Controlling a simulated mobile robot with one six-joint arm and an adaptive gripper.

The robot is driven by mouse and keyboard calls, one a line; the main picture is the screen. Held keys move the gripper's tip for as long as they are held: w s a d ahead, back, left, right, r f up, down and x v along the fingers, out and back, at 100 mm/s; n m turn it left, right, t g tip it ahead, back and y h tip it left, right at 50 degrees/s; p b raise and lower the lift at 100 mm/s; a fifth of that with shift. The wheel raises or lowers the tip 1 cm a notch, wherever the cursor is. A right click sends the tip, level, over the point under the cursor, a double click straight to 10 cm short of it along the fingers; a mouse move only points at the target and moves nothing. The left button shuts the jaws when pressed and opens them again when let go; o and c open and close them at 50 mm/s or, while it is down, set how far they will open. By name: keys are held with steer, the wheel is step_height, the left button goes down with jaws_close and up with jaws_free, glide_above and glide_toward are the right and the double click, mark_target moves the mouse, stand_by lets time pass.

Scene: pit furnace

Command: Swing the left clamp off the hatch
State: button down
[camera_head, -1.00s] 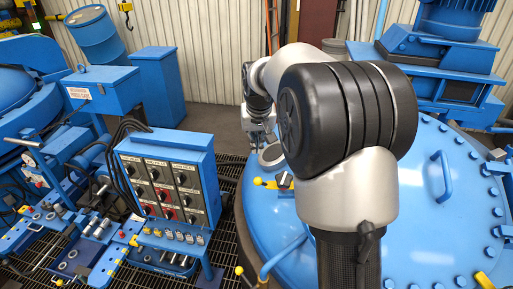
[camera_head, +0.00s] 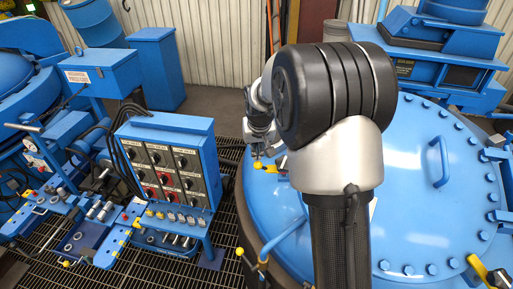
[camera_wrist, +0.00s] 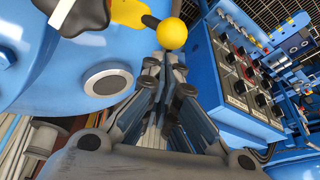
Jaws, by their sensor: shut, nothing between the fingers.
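The large blue hatch (camera_head: 420,200) is a round bolted lid at the right of the head view. The left clamp (camera_head: 268,167), with a yellow handle, sits at its left rim, partly hidden behind my arm. In the wrist view the clamp shows a yellow lever (camera_wrist: 130,12), a round yellow knob (camera_wrist: 172,33) and a dark clamp body (camera_wrist: 82,14). My gripper (camera_wrist: 168,68) is shut and empty, its tips just below the yellow knob in that view. In the head view my gripper (camera_head: 258,155) is close to the clamp handle; I cannot tell whether they touch.
A blue control panel (camera_head: 168,165) with knobs stands left of the hatch. A yellow-knobbed lever (camera_head: 240,252) and a blue pipe (camera_head: 285,235) are at the hatch's front left. Another yellow clamp (camera_head: 480,270) is at lower right. A round port (camera_wrist: 108,80) is near the clamp.

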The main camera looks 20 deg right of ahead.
steer(key=shift+s, duration=0.1)
steer(key=shift+a+f+n, duration=0.1)
steer(key=shift+a+n, duration=0.1)
steer(key=shift+n, duration=0.1)
steer(key=shift+s+a+f+n, duration=0.1)
steer(key=shift+s+a+n, duration=0.15)
steer(key=shift+n, duration=0.15)
steer(key=s+f+n+g+h+b, duration=0.1)
steer(key=s+f+n, duration=0.3)
steer(key=s+n, duration=0.8)
steer(key=shift+a+n+g+h+b, duration=0.25)
steer(key=shift+n+g+b, duration=0.2)
steer(key=shift+n, duration=1.85)
steer(key=shift+s+d+f, duration=0.1)
